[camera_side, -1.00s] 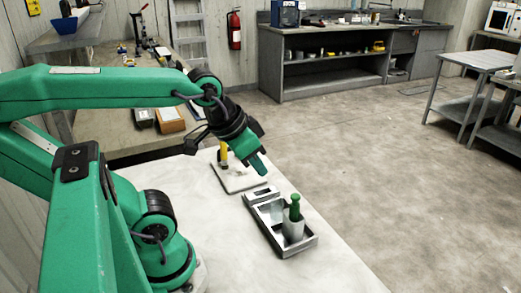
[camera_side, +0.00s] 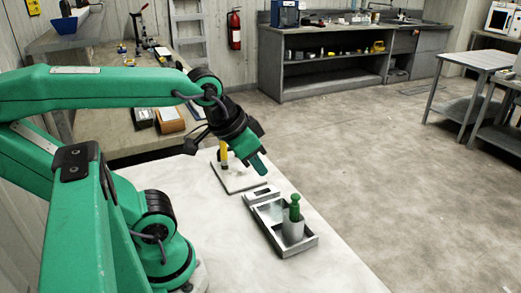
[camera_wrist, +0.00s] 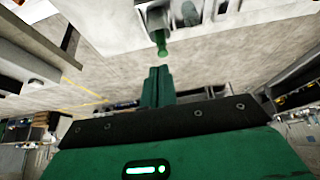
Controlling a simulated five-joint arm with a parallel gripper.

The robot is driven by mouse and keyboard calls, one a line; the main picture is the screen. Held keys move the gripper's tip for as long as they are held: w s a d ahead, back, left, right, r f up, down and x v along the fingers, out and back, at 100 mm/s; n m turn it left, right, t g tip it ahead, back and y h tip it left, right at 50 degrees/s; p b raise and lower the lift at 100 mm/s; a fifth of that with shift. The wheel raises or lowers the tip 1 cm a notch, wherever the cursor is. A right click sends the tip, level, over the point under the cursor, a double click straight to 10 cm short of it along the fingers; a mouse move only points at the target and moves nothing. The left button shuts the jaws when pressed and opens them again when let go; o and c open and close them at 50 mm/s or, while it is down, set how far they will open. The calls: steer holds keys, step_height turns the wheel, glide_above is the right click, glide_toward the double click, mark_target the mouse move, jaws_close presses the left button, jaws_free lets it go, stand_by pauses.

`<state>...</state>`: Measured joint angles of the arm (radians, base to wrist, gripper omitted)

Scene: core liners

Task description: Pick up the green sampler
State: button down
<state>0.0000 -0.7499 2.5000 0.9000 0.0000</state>
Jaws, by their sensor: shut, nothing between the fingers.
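The green sampler (camera_side: 295,208) stands upright in a pale cup (camera_side: 293,231) at the near end of a metal tray (camera_side: 262,228) on the white table. Its lower part is hidden in the cup. In the wrist view the sampler (camera_wrist: 161,45) points toward my fingers from the top. My gripper (camera_side: 262,166) is shut and empty, tilted down, above and to the left of the sampler and apart from it. In the wrist view my shut fingers (camera_wrist: 157,86) are just below the sampler's knob, with a gap in the picture.
A small grey frame (camera_side: 257,192) adjoins the tray's far end. Beyond it a yellow upright object (camera_side: 224,155) stands on a flat plate (camera_side: 240,178). The white table (camera_side: 220,235) is clear left of the tray.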

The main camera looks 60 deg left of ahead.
steer(key=c, duration=1.1)
jaws_free()
steer(key=shift+c, duration=0.2)
steer(key=shift+w, duration=0.1)
steer(key=w+f+m+g, duration=0.1)
steer(key=w, duration=0.2)
steer(key=w+f+m+g, duration=0.1)
steer(key=w+f+g, duration=0.1)
steer(key=w, duration=0.1)
steer(key=w+f+m+g, duration=0.2)
steer(key=w, duration=0.1)
steer(key=shift+a+f, duration=0.1)
steer(key=shift+f, duration=0.1)
steer(key=shift+w+f+g, duration=0.3)
steer(key=shift+w+f, duration=0.1)
steer(key=shift+f, duration=0.1)
steer(key=shift+m, duration=0.3)
